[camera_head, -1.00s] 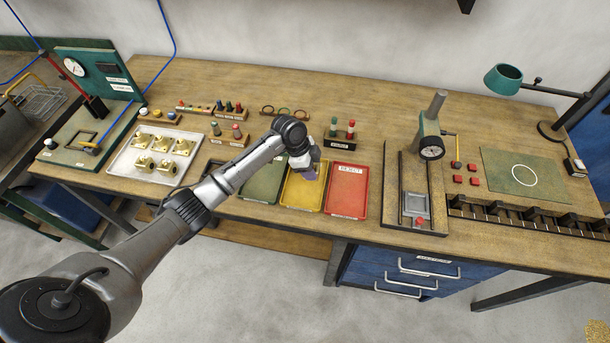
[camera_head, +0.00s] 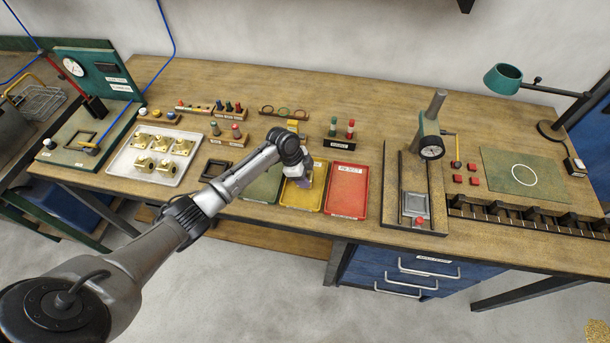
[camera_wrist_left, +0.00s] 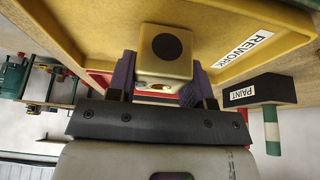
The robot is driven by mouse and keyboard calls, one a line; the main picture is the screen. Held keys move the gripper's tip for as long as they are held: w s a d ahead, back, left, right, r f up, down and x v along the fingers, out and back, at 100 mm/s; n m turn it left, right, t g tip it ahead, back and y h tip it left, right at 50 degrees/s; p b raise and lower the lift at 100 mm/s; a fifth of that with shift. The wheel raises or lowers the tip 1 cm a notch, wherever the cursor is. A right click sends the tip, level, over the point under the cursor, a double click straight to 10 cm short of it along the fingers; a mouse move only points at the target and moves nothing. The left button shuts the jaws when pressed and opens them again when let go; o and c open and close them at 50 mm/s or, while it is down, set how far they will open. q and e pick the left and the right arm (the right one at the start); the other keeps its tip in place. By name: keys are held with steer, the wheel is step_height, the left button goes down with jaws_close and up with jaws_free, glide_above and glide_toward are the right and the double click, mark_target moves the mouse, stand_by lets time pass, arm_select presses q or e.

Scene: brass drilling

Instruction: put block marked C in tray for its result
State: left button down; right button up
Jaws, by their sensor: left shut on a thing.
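My left gripper (camera_head: 298,181) is over the yellow tray (camera_head: 312,206), with its fingers pointing down. In the left wrist view its purple fingers (camera_wrist_left: 155,85) are shut on a brass-coloured block (camera_wrist_left: 150,62) with a dark round spot on one face. No letter shows on the block. The yellow tray (camera_wrist_left: 215,52) carries a REWORK label in that view. I cannot tell whether the block touches the tray floor. The red tray (camera_head: 347,192) is right of it and the green tray (camera_head: 262,187) left, partly behind my arm. My right gripper is not in view.
A white tray (camera_head: 127,162) at left holds several brass blocks (camera_head: 183,146). A small rack with red and green markers (camera_head: 340,134) stands behind the trays. The drill press (camera_head: 424,150) is at right, with a green mat (camera_head: 523,172) beyond it.

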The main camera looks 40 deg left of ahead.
arm_select(q)
steer(key=c, duration=1)
jaws_free()
steer(key=shift+f, duration=0.15)
steer(key=o, duration=0.5)
